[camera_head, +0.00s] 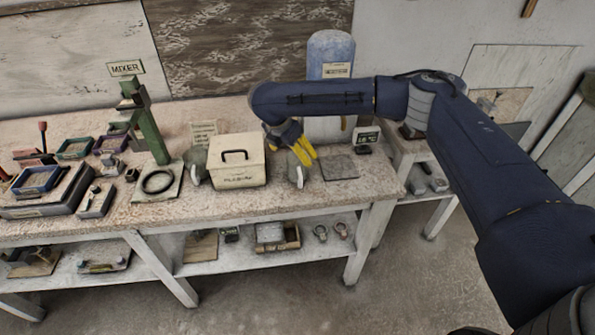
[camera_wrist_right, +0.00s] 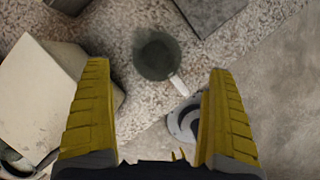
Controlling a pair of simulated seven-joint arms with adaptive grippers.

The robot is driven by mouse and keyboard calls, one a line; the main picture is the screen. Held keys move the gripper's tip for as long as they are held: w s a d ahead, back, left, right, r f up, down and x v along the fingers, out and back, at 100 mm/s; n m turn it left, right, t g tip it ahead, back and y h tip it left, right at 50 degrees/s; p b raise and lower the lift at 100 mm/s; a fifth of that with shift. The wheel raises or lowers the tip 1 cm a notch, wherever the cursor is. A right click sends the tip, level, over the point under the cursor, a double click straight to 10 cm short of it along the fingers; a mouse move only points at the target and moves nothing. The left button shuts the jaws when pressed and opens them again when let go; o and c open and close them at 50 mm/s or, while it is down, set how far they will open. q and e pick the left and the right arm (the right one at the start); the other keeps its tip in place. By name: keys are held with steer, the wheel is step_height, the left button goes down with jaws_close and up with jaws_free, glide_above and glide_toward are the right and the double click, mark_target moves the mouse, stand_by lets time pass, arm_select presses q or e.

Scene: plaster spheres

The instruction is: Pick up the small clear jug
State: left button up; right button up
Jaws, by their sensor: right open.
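The small clear jug (camera_head: 296,173) stands upright on the bench near its front edge, right of the cream box. In the right wrist view the jug (camera_wrist_right: 157,58) is seen from above as a dark round mouth with a pale handle pointing toward the lower right. My right gripper (camera_head: 304,152) has yellow fingers and is above the jug, partly covering it in the head view. In the wrist view the right gripper (camera_wrist_right: 158,72) is open and empty, with the jug in the gap between its fingertips. My left gripper is not in view.
A cream lidded box (camera_head: 238,172) stands close left of the jug; it also shows in the wrist view (camera_wrist_right: 38,98). A flat grey slab (camera_head: 339,168) lies to the right. A blue-topped cylinder (camera_head: 331,52) stands behind. A green mixer stand (camera_head: 153,135) is farther left.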

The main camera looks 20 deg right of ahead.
mark_target(296, 159)
steer(key=shift+x, duration=2.6)
steer(key=shift+w+a, duration=0.1)
steer(key=shift+a, duration=0.05)
steer(key=c, duration=1.4)
steer(key=shift+o, duration=0.2)
steer(key=shift+r, duration=0.1)
